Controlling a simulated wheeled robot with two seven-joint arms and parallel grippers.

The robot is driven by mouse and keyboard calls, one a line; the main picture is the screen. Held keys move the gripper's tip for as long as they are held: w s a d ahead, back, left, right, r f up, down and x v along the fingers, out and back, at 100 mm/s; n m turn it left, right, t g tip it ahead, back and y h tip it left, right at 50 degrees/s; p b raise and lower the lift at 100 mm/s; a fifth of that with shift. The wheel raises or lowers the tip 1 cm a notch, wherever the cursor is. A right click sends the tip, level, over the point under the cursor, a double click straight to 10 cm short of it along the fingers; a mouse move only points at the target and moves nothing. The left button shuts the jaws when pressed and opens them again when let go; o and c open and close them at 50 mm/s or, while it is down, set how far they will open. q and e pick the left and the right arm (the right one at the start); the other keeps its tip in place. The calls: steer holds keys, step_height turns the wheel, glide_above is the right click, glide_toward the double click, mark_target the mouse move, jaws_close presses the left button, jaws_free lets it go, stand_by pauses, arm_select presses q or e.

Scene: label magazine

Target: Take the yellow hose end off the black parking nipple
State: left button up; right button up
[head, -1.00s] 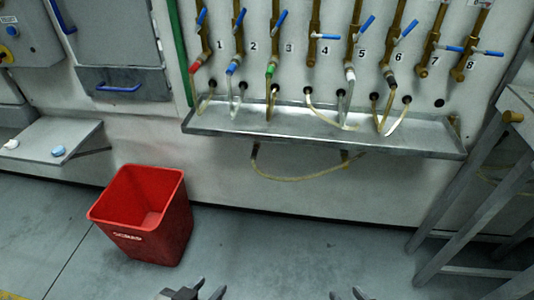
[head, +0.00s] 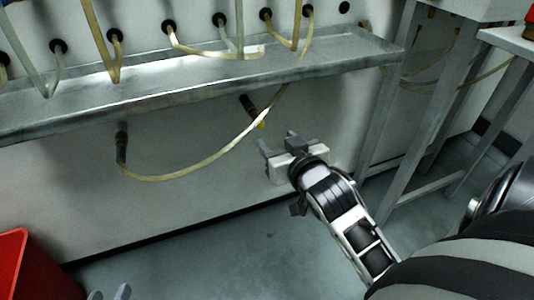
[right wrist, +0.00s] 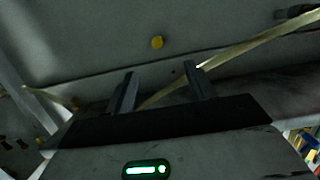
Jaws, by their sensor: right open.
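A second dark fitting (head: 122,145) hangs at left with the pale hose on it. The metal tray (head: 190,90) juts out above, with several hoses hanging into it. A grey stand (head: 395,130) is at right, a red bin (head: 30,265) at lower left.

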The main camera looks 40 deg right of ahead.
mark_target(261, 125)
steer(key=b+x, duration=0.5)
steer(key=x, duration=1)
steer(key=shift+w+d, duration=0.25)
steer(key=shift+w, duration=0.25)
arm_select(q)
steer(key=shift+w+d+r+n+t+h, duration=0.25)
steer(key=shift+d+r+n+t+h, duration=0.35)
steer(key=shift+d+r+n+h, duration=0.3)
steer(key=shift+a, duration=0.15)
